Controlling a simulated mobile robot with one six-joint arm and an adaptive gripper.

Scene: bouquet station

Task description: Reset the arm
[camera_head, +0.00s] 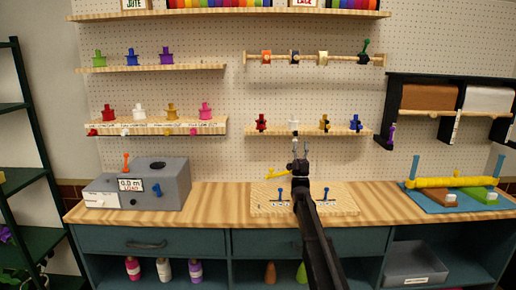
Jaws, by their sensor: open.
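My black arm reaches up from the lower middle of the head camera view, over the counter (225,199). My gripper (300,149) is at its far end, in front of the pegboard (232,150) and above the wooden board on the counter. The fingers point up in the picture and stand apart, with nothing visible between them. The gripper looks small here, and the arm hides part of the wooden board (338,203).
A yellow item (275,174) shows just left of my gripper. Spools stand on shelves (155,127) behind. A grey box with a display (165,184) stands left on the counter. A blue tray (436,204) with a yellow roll is right. The counter between box and board is clear.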

